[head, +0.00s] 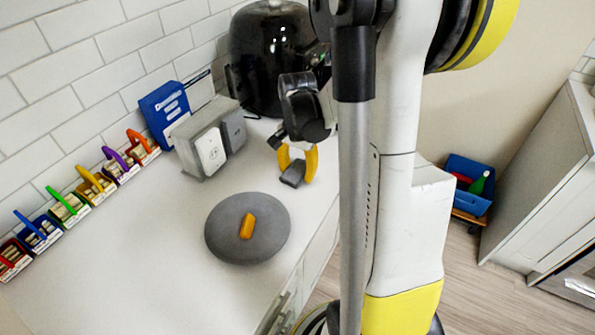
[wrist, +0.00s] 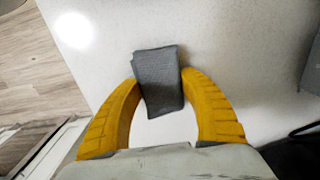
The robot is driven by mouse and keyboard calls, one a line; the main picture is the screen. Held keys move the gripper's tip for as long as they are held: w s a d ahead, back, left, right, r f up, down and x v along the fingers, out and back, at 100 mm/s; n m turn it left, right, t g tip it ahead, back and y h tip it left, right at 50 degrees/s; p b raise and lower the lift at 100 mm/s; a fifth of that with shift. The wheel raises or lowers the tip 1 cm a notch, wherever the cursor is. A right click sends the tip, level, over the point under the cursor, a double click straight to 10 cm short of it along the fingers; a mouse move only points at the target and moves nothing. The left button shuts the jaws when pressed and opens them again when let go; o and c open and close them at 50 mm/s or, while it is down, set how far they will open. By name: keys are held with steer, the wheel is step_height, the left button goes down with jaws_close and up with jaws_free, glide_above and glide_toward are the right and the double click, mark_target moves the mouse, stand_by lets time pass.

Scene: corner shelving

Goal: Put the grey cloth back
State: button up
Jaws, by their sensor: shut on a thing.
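The grey cloth (wrist: 158,80) is a small dark grey folded block. My gripper (wrist: 160,88) has yellow fingers, one on each side of the cloth, and is shut on it. In the head view the cloth (head: 293,174) hangs at the fingertips of my gripper (head: 298,164), over the white counter near its front edge. I cannot tell whether the cloth touches the counter.
A round grey mat (head: 222,238) with an orange block (head: 247,226) lies on the counter. Behind are a grey box (head: 208,140), a blue box (head: 165,112) and a black dome (head: 268,50). Several colored baskets (head: 68,207) line the wall. The counter's middle left is clear.

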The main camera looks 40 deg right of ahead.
mark_target(298, 166)
steer(key=shift+s+f+b, duration=0.1)
steer(key=shift+f+b, duration=0.25)
steer(key=shift+f, duration=0.1)
steer(key=shift+c, duration=0.5)
steer(key=o, duration=1.3)
steer(key=shift+o, duration=0.2)
step_height(298, 166, up, 13)
steer(key=p, duration=0.6)
steer(key=s+a+r+n+t, duration=0.2)
steer(key=a+n, duration=0.2)
steer(key=a, duration=0.3)
steer(key=s+a+r+n+t, duration=0.2)
steer(key=a+n, duration=0.3)
steer(key=a, duration=0.2)
steer(key=s+a+r+n+t, duration=0.2)
steer(key=s+a+n+t, duration=0.1)
steer(key=a+n, duration=0.2)
steer(key=shift+a+r, duration=0.4)
steer(key=shift+a, duration=0.7)
